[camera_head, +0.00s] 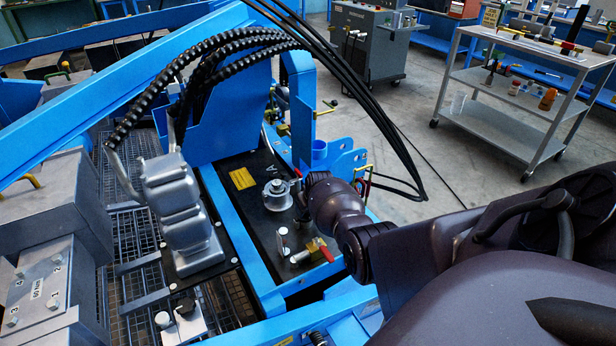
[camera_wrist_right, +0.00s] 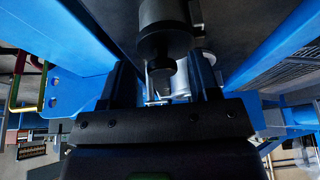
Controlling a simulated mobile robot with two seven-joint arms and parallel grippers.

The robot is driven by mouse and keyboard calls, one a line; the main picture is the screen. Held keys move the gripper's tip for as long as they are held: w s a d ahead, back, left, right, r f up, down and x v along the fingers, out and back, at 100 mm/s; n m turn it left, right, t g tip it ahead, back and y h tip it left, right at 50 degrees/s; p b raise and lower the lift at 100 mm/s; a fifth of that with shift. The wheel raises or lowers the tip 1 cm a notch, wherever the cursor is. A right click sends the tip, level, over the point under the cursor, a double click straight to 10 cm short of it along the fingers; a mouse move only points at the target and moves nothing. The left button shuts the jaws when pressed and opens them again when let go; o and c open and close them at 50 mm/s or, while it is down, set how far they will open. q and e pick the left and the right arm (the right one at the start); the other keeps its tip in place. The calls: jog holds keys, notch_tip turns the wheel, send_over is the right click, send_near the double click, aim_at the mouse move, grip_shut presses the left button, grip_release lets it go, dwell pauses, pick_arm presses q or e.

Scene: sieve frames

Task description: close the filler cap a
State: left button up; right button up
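A round silver fitting (camera_head: 277,194), which looks like the filler cap, sits on the black tank top (camera_head: 262,226) inside the blue frame. I cannot tell for sure whether its lid is open or shut. My right arm comes in from the right and its wrist ends just right of this fitting; the wrist hides most of the gripper there. In the right wrist view my right gripper (camera_wrist_right: 165,88) has its two dark fingers apart. A dark cylinder with a narrower end (camera_wrist_right: 165,30) and a shiny metal part (camera_wrist_right: 181,82) show beyond and between them, with no clear grip. My left gripper is out of view.
A red-handled valve (camera_head: 325,250) and a small silver post (camera_head: 283,240) stand on the tank top near my right arm. A blue bracket (camera_head: 302,100) and black hoses (camera_head: 345,75) rise behind. A grey cart (camera_head: 490,120) stands farther off.

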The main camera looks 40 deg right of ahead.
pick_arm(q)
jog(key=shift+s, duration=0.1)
pick_arm(e)
jog(key=shift+r, duration=0.25)
pick_arm(q)
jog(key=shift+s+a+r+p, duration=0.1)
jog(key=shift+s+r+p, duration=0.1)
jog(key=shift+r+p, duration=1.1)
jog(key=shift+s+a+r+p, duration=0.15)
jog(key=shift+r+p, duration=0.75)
jog(key=shift+p, duration=0.7)
pick_arm(e)
jog(key=v, duration=1)
jog(key=shift+s, duration=0.2)
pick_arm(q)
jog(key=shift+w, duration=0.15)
pick_arm(e)
jog(key=shift+a+r, duration=0.1)
jog(key=shift+r, duration=0.05)
jog(key=shift+w, duration=0.1)
